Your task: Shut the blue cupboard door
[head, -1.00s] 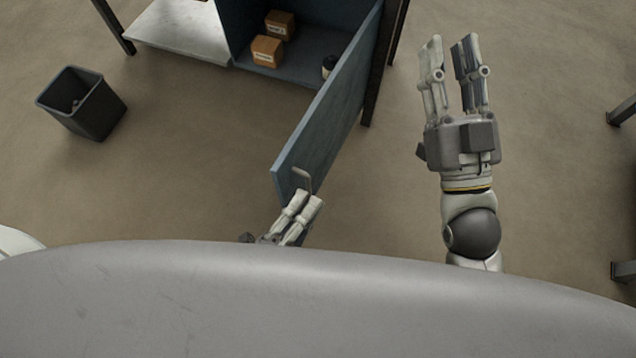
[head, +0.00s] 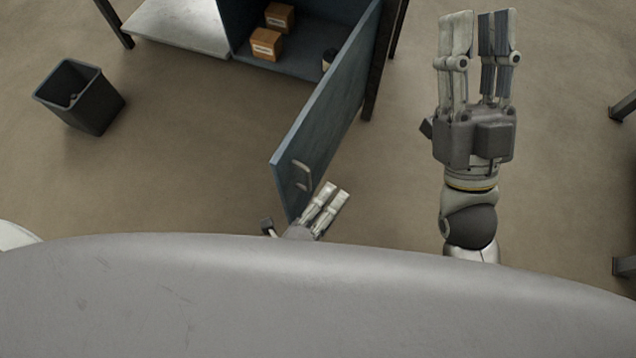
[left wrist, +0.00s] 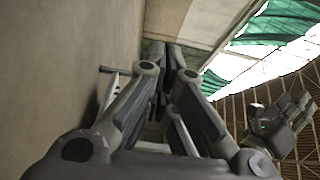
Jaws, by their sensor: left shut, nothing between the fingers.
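The blue cupboard door (head: 330,115) stands open in the head view, swung out towards me from the blue cupboard (head: 300,62). Its outer face, with a pale bar handle (head: 303,175) near the free edge, is turned to the right. My left gripper (head: 336,189) is shut and empty, on the outer side of the door, just right of and below the handle and apparently apart from it. Its fingers also show in the left wrist view (left wrist: 178,62), where I cannot make out the door clearly. My right gripper (head: 477,18) is raised well right of the door, holding nothing visible.
Two cardboard boxes (head: 268,43) and a dark round container (head: 329,58) are inside the cupboard. A pale shelf (head: 185,25) adjoins it on the left. A dark bin (head: 80,97) stands on the floor further left. The floor between bin and door is clear.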

